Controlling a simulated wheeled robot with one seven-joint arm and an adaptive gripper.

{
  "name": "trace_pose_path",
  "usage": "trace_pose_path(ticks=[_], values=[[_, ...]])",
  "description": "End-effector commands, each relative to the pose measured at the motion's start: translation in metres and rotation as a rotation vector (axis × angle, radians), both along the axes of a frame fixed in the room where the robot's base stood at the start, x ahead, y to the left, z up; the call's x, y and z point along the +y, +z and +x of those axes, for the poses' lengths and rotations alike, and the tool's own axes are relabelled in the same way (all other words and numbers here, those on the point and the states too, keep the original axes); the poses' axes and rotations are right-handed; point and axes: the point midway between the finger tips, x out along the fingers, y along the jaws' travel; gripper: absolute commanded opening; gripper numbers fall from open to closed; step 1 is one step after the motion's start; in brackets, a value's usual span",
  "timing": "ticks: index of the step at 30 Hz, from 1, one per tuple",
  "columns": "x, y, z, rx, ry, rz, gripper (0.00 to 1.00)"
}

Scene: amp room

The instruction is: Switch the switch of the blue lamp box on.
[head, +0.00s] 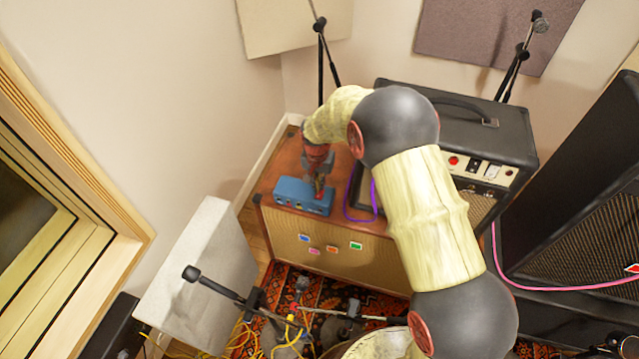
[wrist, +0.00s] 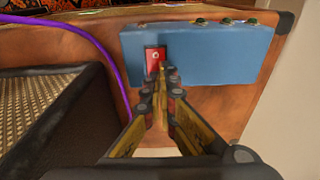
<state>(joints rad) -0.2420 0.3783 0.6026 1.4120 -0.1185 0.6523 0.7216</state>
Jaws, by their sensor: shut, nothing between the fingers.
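The blue lamp box (head: 303,195) sits on top of the brown cabinet, near its front left edge. In the wrist view the blue box (wrist: 205,55) lies across the top. Its red switch (wrist: 155,55) is at the box's left end, with a small pale spot on it. My gripper (wrist: 161,72) is shut and empty, its fingertips at the lower edge of the red switch. I cannot tell whether they touch it. In the head view my gripper (head: 320,187) is at the box's right end and hides part of it. The switch's position cannot be made out.
The brown cabinet (head: 325,255) carries the box. A purple cable (wrist: 75,32) runs beside it, next to a dark grille-fronted unit (wrist: 50,105). A black amplifier (head: 470,130) stands to the right. A grey panel (head: 195,270) and microphone stand (head: 225,290) are at the front left.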

Motion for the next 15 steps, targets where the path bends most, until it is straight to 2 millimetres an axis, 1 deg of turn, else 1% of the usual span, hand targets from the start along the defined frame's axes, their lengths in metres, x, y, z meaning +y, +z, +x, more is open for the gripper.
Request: trace_pose_path(ticks=[1, 9, 15], values=[[-0.0013, -0.0030, 0.0006, 0.008, -0.001, 0.000, 0.00], [-0.0039, -0.0068, 0.0039, 0.092, -0.001, 0.035, 0.00], [-0.0046, -0.0124, 0.0048, 0.096, 0.000, 0.035, 0.00]])
